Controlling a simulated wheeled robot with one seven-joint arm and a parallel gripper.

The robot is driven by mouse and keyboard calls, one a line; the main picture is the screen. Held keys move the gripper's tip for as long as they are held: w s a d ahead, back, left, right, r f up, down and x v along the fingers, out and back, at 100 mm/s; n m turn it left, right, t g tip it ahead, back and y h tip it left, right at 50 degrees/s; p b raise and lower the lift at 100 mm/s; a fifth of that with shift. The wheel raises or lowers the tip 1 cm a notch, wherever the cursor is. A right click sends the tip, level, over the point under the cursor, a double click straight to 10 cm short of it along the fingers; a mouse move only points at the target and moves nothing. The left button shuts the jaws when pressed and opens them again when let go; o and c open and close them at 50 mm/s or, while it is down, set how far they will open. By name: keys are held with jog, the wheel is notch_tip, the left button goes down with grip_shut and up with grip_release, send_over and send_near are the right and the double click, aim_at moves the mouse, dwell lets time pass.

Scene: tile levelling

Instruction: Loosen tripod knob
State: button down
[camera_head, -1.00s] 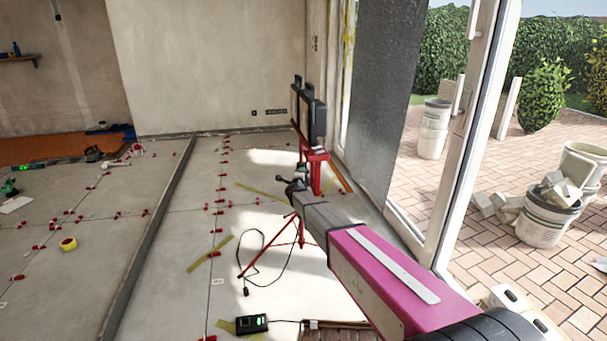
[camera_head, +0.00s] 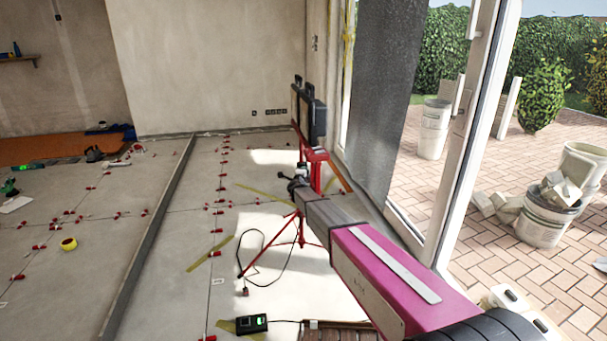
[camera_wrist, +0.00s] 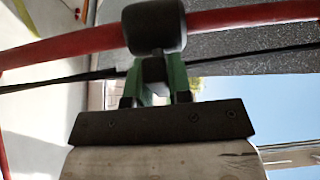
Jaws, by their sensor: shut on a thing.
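The red tripod (camera_head: 301,225) stands on the tiled floor near the glass door and carries black work lamps (camera_head: 308,112) on top. My gripper (camera_head: 297,186) reaches the tripod at mid height, at the end of my outstretched arm. In the wrist view, a dark rounded knob (camera_wrist: 154,27) sits in front of a red tripod tube (camera_wrist: 225,19). My gripper's green-sided fingers (camera_wrist: 158,80) are shut on the knob's lower part. The exact contact is partly hidden by the knob and the dark finger mount.
A black cable (camera_head: 262,262) loops over the floor by the tripod legs. The open glass door (camera_head: 470,150) stands to the right.

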jog(key=n+t, duration=0.1)
jog(key=n, duration=0.4)
jog(key=shift+t, duration=0.4)
jog(key=n+y, duration=0.1)
jog(key=n, duration=0.1)
jog(key=n+t, duration=0.1)
jog(key=n, duration=0.2)
jog(key=shift+f+y, duration=0.1)
jog(key=shift+y, duration=0.3)
jog(key=n+y, duration=0.1)
jog(key=n, duration=0.2)
jog(key=n+t+y, duration=0.1)
jog(key=n+y, duration=0.1)
jog(key=n, duration=0.1)
jog(key=shift+n+y, duration=0.7)
jog(key=shift+n, duration=0.8)
jog(key=shift+n+y, duration=0.7)
jog(key=shift+n, duration=0.8)
jog(key=c, duration=1)
grip_release()
jog(key=shift+c, duration=0.2)
